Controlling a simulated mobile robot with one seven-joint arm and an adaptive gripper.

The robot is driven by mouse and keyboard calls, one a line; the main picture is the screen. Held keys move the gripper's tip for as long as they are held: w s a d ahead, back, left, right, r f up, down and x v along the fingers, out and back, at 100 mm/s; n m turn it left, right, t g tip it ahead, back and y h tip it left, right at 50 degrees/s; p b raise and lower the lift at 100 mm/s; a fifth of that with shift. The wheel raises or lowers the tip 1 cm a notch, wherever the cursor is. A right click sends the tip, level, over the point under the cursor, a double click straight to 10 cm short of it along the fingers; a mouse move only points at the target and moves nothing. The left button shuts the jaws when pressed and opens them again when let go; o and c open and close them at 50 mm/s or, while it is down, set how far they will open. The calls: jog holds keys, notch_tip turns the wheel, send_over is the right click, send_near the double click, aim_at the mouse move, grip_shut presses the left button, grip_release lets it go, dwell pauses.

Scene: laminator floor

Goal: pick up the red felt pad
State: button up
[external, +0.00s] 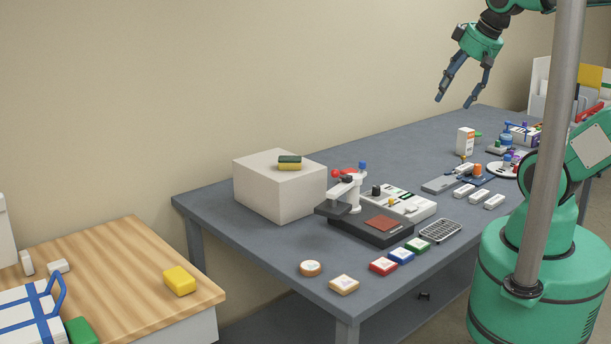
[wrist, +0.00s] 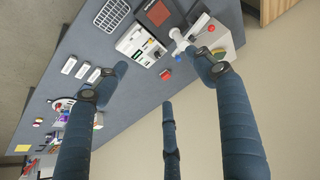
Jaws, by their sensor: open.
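A flat dull-red square pad (external: 383,223) lies on the black base of a small press-like device (external: 370,232) on the grey table. It also shows at the top of the wrist view (wrist: 158,13). A small brighter red block (external: 383,266) with a pale top mark sits near the table's front edge; I cannot tell for sure which of the two is the felt pad. My gripper (external: 453,101) is open and empty, high above the back part of the table, well apart from both. Its fingers spread wide in the wrist view.
A large pale box (external: 280,186) carries a sponge (external: 289,162). White blocks and bottles stand farther right. A grey pole (external: 550,150) crosses the external view.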

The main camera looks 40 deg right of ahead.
jog(key=shift+c, duration=0.2)
dwell(0.5)
jog(key=w, duration=0.1)
jog(key=m+g+p, duration=0.1)
jog(key=g+p, duration=0.5)
jog(key=p, duration=0.4)
send_over(350, 170)
notch_tip(350, 170, down, 29)
jog(key=shift+s+a, duration=0.1)
jog(key=shift+a, duration=0.05)
jog(key=shift+f, duration=4.25)
